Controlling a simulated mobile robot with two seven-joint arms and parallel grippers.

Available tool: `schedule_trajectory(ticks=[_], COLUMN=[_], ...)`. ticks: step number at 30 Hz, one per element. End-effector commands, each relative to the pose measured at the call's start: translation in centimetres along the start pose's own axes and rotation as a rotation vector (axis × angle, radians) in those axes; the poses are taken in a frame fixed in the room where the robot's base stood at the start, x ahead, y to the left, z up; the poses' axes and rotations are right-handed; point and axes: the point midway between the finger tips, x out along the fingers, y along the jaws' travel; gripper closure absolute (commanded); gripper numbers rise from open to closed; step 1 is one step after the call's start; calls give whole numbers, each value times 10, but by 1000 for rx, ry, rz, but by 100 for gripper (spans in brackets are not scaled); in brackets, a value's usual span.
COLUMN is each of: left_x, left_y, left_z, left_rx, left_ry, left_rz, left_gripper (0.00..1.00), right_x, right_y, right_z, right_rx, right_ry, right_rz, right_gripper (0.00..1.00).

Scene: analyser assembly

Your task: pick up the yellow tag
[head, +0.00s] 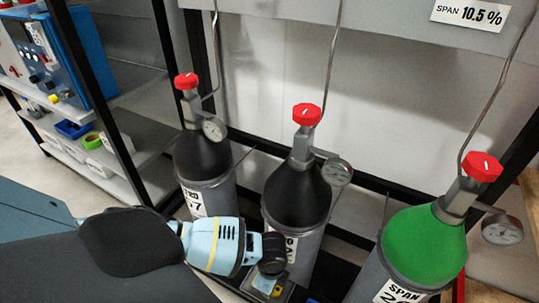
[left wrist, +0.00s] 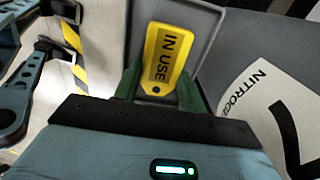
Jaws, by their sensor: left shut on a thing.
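The yellow tag (left wrist: 167,52), printed "IN USE" with a small hole at its near end, shows in the left wrist view in front of a grey panel or tray (left wrist: 208,20). My left gripper (left wrist: 160,82) has its two green fingers on either side of the tag's near end and is shut on it. I cannot tell whether the tag still touches the grey surface behind it. In the head view my left arm reaches in from the left, its wrist low in front of the middle cylinder, and the fingers are small and mostly hidden. My right gripper is not in view.
Two black-topped cylinders (head: 202,160) (head: 297,196) and a green-topped one (head: 425,245) stand in a row with red valve knobs and gauges. A label reading "NITROGE" (left wrist: 262,90) is close right of the gripper. A shelf rack (head: 140,140) stands at the left.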

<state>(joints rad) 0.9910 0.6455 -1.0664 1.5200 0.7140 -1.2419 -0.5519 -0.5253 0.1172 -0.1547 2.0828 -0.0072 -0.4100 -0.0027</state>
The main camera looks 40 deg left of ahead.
Motion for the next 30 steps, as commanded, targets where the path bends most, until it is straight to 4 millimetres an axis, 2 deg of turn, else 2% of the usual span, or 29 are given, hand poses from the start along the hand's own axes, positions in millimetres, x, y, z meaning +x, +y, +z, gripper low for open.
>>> schedule_trajectory(ticks=[5, 11, 24, 30], left_x=[-10, -37, -45, -48], left_y=[0, -1, 103, 137], left_z=[0, 0, -25, -34], left_rx=[0, 1, 2, 1], left_ry=[0, 2, 3, 1], left_rz=[-1, -4, 4, 2], left_gripper=[81, 81, 81, 81], right_x=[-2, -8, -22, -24], right_y=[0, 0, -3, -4], right_z=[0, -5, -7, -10], right_rx=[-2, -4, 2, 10], right_ry=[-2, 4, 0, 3], right_rz=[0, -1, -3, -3], right_gripper=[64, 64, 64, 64])
